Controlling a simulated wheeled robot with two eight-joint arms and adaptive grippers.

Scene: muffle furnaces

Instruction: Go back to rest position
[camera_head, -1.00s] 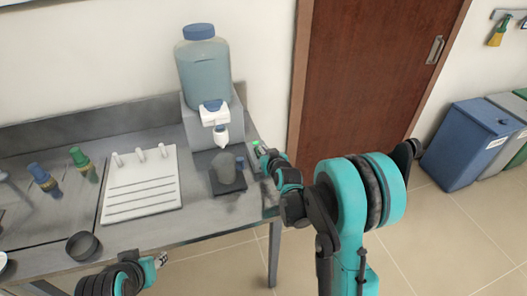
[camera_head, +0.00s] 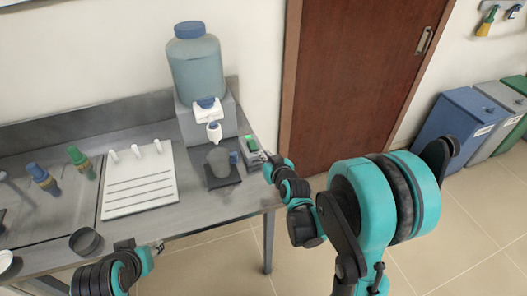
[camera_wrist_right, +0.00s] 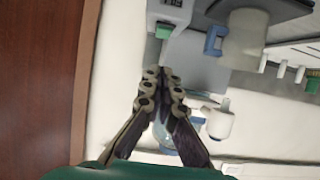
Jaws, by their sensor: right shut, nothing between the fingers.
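My right gripper (camera_head: 264,157) is shut and empty beside the right edge of the counter. It is next to a small grey device with a green top (camera_head: 250,144). In the right wrist view my right gripper's fingertips (camera_wrist_right: 163,74) are together, just below the device's green button (camera_wrist_right: 163,31) in the picture, with nothing between them. My left gripper (camera_head: 158,247) is at the counter's front edge, too small to tell whether it is open.
A water jug (camera_head: 196,65) with a white tap stands on a grey block. A white rack (camera_head: 139,187), bottles and a dark bowl (camera_head: 85,241) are on the counter. Floor at right is open before the bins.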

